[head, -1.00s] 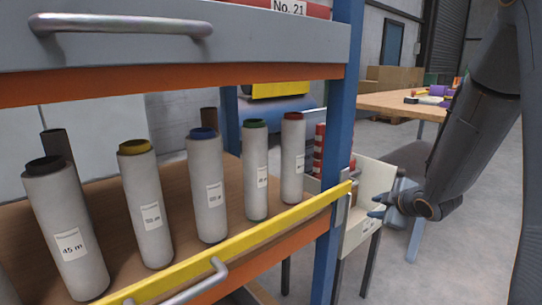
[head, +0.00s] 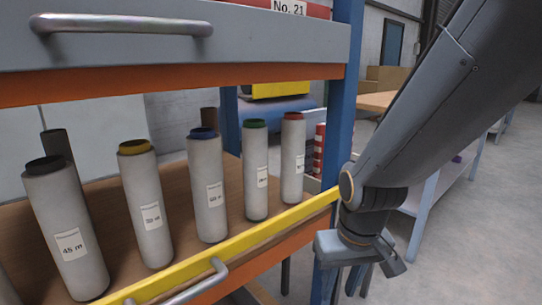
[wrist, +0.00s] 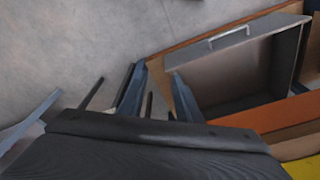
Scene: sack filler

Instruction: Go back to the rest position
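My gripper (head: 352,284) hangs pointing down in the head view, in front of the rack's blue right post. Its fingers stand apart with nothing visible between them. In the wrist view the blue-grey fingers (wrist: 158,98) also stand apart and empty. My arm comes down from the upper right in the head view, bent at the wrist.
The rack's shelf (head: 180,220) holds several grey rolls behind a yellow front rail (head: 260,238). A grey drawer (head: 180,45) is above. A red-and-white stack (head: 319,150) stands behind the post. A grey drawer (wrist: 235,75) shows in the wrist view.

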